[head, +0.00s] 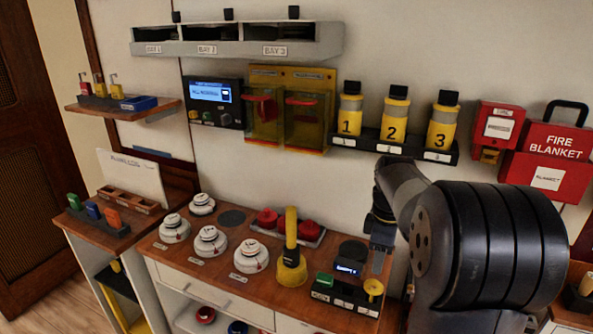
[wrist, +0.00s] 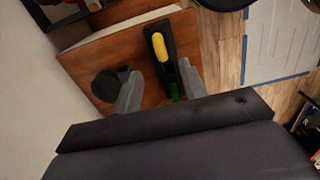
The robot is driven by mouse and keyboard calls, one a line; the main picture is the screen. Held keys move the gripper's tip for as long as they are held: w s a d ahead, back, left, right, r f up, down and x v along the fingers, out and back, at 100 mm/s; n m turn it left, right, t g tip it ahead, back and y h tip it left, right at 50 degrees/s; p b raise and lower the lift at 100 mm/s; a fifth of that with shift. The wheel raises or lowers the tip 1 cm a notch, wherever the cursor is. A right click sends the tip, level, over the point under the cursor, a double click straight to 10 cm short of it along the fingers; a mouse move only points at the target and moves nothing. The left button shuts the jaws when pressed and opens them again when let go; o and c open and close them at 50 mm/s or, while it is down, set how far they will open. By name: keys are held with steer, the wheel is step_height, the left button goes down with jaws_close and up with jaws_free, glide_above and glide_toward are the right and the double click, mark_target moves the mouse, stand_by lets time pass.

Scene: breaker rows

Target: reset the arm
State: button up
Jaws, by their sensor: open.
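My gripper (head: 378,258) is at the right end of the wooden counter in the head view, partly hidden behind my own arm. In the wrist view its two grey fingers (wrist: 160,90) are spread apart with nothing held between them. A black control panel (head: 343,296) with a small lit display, a green part (head: 325,280) and a yellow knob (head: 373,287) sits at the counter's front right. In the wrist view a black strip with a yellow piece (wrist: 160,47) and a green part (wrist: 175,90) lies beyond and between the fingers.
Several white detectors (head: 210,240) stand on the counter (head: 215,272), left of a yellow-handled tool (head: 291,255) and red domes (head: 268,218). Numbered yellow bottles (head: 394,118), a fire blanket box (head: 548,160) and a lit wall panel (head: 215,102) are above. Wooden floor (wrist: 225,50) lies beyond the counter edge.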

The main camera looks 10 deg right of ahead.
mark_target(375, 281)
step_height(375, 281, down, 8)
steer(key=shift+f+p, duration=0.1)
steer(key=shift+p, duration=0.3)
steer(key=shift+r, duration=0.25)
